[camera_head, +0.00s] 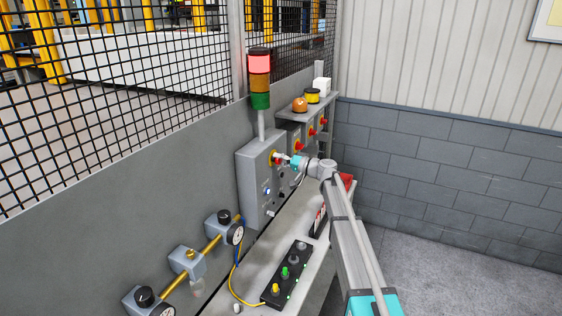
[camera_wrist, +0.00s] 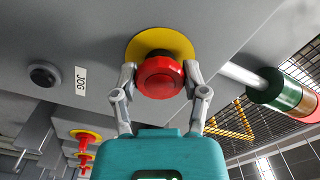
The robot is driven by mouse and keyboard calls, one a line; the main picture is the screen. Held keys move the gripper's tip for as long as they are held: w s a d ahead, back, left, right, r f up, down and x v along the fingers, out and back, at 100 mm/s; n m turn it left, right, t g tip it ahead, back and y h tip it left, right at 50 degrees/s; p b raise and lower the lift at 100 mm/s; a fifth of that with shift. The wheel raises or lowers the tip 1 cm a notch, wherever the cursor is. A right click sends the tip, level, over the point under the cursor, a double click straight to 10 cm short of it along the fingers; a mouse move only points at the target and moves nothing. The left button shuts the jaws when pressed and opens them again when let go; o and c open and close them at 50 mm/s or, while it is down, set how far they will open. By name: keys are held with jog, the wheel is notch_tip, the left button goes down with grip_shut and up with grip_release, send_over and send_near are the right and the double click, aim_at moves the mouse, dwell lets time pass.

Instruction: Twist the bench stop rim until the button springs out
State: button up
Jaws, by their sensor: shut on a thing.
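The bench stop is a red mushroom button (camera_wrist: 160,77) on a yellow round plate (camera_wrist: 184,44), fixed to the grey control box (camera_head: 254,168). In the wrist view my gripper (camera_wrist: 159,78) has one finger on each side of the red rim, shut on it. In the head view my gripper (camera_head: 283,160) reaches the upper part of the box from the right and hides most of the button. Whether the button is pressed in or out I cannot tell.
A stack light (camera_head: 260,75) with its red top lit rises above the box. A black knob marked JOG (camera_wrist: 44,75) sits beside the stop. A black button pendant (camera_head: 287,273) lies on the bench. Gauges (camera_head: 235,234) line the left.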

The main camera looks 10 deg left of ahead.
jog(key=shift+m, duration=0.3)
jog(key=o, duration=1.2)
jog(key=shift+a, duration=0.1)
jog(key=shift+c, duration=0.2)
jog(key=v, duration=1.2)
